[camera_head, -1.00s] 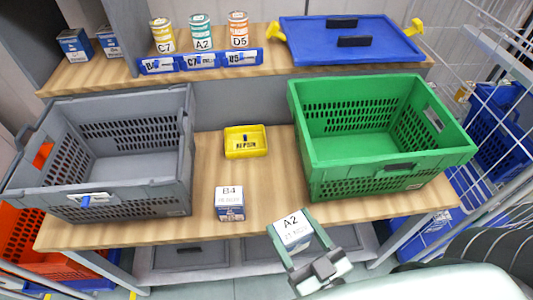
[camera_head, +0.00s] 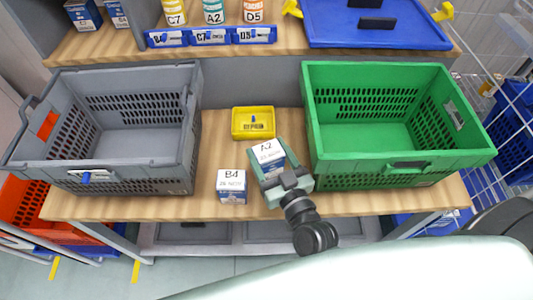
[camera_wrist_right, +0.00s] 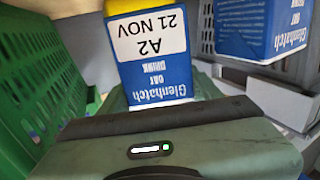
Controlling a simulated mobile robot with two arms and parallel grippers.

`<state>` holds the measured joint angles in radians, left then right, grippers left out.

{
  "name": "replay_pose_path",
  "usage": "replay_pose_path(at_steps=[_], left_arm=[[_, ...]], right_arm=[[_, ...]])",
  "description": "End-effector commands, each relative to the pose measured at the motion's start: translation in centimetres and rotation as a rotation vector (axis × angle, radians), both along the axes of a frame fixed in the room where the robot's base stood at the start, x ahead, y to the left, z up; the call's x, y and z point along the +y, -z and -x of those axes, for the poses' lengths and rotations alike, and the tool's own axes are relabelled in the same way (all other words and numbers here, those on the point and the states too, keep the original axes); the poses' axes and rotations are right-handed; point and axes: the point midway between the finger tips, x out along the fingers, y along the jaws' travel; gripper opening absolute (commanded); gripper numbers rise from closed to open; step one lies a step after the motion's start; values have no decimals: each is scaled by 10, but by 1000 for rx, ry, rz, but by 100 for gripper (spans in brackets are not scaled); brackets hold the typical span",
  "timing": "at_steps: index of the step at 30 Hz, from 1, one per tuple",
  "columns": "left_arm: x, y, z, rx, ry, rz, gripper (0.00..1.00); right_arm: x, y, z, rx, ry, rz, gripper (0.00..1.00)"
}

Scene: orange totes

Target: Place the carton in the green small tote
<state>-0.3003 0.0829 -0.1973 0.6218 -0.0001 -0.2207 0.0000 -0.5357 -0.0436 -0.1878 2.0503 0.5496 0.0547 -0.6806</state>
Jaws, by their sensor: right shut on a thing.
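A blue and white carton marked A2 (camera_head: 268,154) is held in my right gripper (camera_head: 272,165), between the grey tote and the green tote. In the right wrist view the A2 carton (camera_wrist_right: 150,50) fills the middle top, with the gripper body (camera_wrist_right: 165,150) below it. The green tote (camera_head: 400,168) stands at the right of the shelf and looks empty. A second carton, marked B4 (camera_head: 231,186), stands left of the gripper near the front edge; a blue and white carton (camera_wrist_right: 262,28) also shows at the upper right of the wrist view. My left gripper is not in view.
An empty grey tote (camera_head: 120,158) stands at the left. A small yellow bin (camera_head: 253,123) sits behind the A2 carton. Cans (camera_head: 214,11) and a blue lid (camera_head: 375,28) are on the upper shelf. A wire rack (camera_head: 500,110) stands at the right.

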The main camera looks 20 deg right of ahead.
Motion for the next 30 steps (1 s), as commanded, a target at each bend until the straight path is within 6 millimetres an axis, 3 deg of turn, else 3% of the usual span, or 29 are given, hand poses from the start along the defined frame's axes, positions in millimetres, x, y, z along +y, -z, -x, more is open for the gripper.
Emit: replay_pose_path(at_steps=[4, 12, 24, 25, 30], left_arm=[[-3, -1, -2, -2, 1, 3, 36], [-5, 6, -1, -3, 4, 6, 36], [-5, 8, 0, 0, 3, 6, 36], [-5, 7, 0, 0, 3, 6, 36], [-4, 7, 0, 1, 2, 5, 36]], right_arm=[[1, 0, -11, -3, 0, 0, 8], [1, 33, -11, -1, -1, 2, 8], [1, 39, -11, -1, 1, 1, 8], [1, 39, -11, 1, 0, 1, 72], [1, 38, -11, 1, 0, 1, 72]])
